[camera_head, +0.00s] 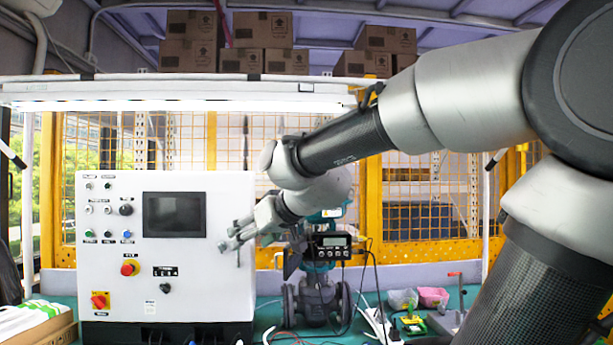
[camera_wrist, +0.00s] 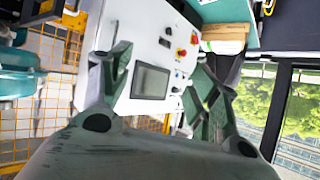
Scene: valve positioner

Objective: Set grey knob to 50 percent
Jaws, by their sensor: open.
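The white control panel (camera_head: 215,275) stands on the bench at the left in the head view. A dark round knob (camera_head: 126,209) sits left of its screen (camera_head: 174,214), and another dark grey knob (camera_head: 165,287) sits below the screen, under a label. I cannot tell for sure which one is the grey knob, and their settings are too small to read. My gripper (camera_head: 233,239) is open and empty in front of the panel's right side, beside the screen. In the wrist view my gripper (camera_wrist: 162,75) has its fingers spread, with the panel (camera_wrist: 150,45) and screen between and beyond them.
A red mushroom button (camera_head: 129,268) and a red-yellow rotary switch (camera_head: 99,300) sit low on the panel, near several small buttons. A valve assembly (camera_head: 318,298) with a display box (camera_head: 331,246) stands right of the panel.

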